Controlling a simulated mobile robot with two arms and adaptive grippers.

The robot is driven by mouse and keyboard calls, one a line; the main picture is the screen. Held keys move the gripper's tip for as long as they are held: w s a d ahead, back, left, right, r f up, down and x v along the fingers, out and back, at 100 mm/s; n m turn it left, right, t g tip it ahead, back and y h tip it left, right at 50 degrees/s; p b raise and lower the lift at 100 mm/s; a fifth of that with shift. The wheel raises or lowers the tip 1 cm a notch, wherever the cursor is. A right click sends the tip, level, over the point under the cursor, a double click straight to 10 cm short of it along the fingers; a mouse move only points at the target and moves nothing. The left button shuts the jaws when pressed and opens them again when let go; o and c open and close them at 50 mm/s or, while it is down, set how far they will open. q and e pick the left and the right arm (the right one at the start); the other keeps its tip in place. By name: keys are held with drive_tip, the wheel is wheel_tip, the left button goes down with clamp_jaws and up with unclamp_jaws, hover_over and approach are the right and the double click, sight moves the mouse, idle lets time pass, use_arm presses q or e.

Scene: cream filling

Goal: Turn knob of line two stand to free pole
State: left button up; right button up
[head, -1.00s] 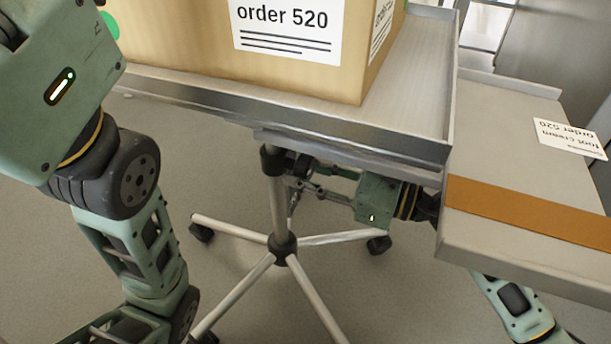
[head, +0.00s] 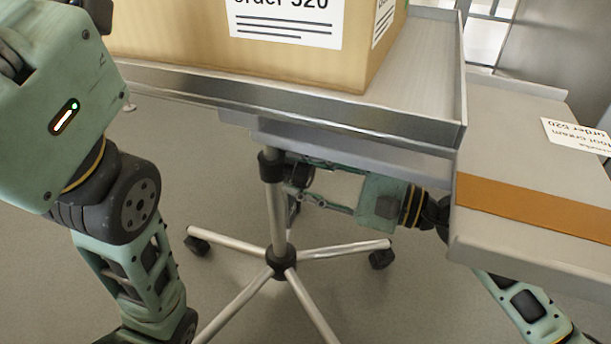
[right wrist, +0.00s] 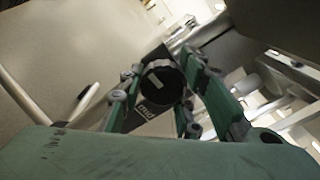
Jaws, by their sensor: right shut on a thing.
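The stand is a steel pole (head: 277,215) on a wheeled star base, with a black collar (head: 271,166) high on the pole under the tray. The round black knob (right wrist: 163,82) with a white mark sits between my right fingers in the right wrist view. In the head view the knob (head: 299,175) is a small dark shape beside the collar, partly hidden by the fingers. My right gripper (head: 304,182) reaches in from the right beneath the tray and is shut on the knob. My left arm shows at the left, but its gripper is out of view.
A metal tray (head: 330,112) on the stand bears a cardboard box (head: 190,50) labelled order 520. A grey surface (head: 520,160) with an orange band and a label stands at the right, above my right arm. The floor around the base looks clear.

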drive_tip(key=shift+s+a+f, duration=0.1)
drive_tip(key=shift+s+f, duration=0.05)
drive_tip(key=shift+f, duration=0.2)
drive_tip(key=o, duration=1)
drive_tip(key=shift+o, duration=0.4)
drive_tip(key=shift+r, duration=0.1)
drive_tip(key=v, duration=1.2)
